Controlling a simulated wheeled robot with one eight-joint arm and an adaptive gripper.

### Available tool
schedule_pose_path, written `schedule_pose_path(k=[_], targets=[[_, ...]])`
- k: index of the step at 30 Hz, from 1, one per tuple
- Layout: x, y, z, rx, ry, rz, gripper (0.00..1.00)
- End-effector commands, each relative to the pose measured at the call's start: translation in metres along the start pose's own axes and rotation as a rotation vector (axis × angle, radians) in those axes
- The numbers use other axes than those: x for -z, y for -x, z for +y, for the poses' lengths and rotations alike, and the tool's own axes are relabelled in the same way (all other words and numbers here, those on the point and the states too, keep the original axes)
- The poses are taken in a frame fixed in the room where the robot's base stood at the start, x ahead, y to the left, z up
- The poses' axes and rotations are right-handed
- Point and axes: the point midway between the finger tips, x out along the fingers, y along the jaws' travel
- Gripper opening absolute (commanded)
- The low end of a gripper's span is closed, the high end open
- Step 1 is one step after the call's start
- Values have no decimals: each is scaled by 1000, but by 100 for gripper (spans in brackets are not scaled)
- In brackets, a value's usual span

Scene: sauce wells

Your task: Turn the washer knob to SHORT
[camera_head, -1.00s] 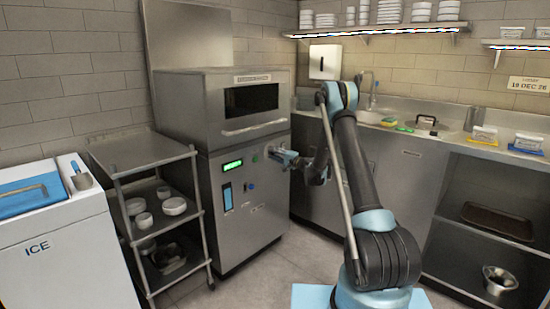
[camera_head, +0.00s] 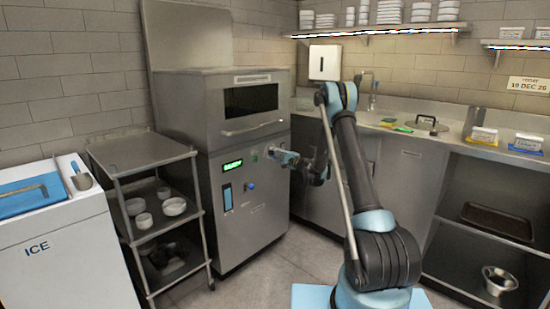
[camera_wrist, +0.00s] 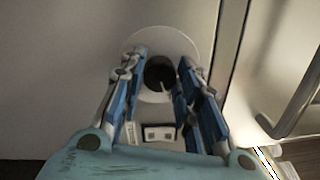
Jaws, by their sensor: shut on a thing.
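The washer (camera_head: 225,150) is a steel machine with a hood and a dark window, standing left of my arm in the head view. Its front panel has a lit green display (camera_head: 232,166), whose text is too small to read. My gripper (camera_head: 277,153) is at the panel's upper right. In the wrist view, the dark round knob (camera_wrist: 159,73) sits on a pale round plate (camera_wrist: 134,42), between the blue-padded fingers of my gripper (camera_wrist: 160,75). The gripper is shut on the knob. The knob's pointer and any SHORT label cannot be made out.
A steel cart (camera_head: 149,163) with bowls stands left of the washer, beside a white ice bin (camera_head: 60,255). A sink counter (camera_head: 400,130) runs along the right. Open floor (camera_head: 262,275) lies in front of the washer.

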Motion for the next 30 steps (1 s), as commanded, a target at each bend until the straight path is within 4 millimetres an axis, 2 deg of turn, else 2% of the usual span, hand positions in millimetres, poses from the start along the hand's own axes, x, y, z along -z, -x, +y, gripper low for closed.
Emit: schedule_pose_path(k=[2,3,5,6,15,19,23,30], targets=[[2,2,1,-2,3,3,6],[2,2,1,-2,3,3,35],[1,1,1,-2,3,3,48],[1,1,1,-2,3,2,50],[0,1,0,-1,2,0,50],[0,7,0,-1,2,0,50],[1,24,0,0,2,2,50],[1,71,1,-1,2,2,50]])
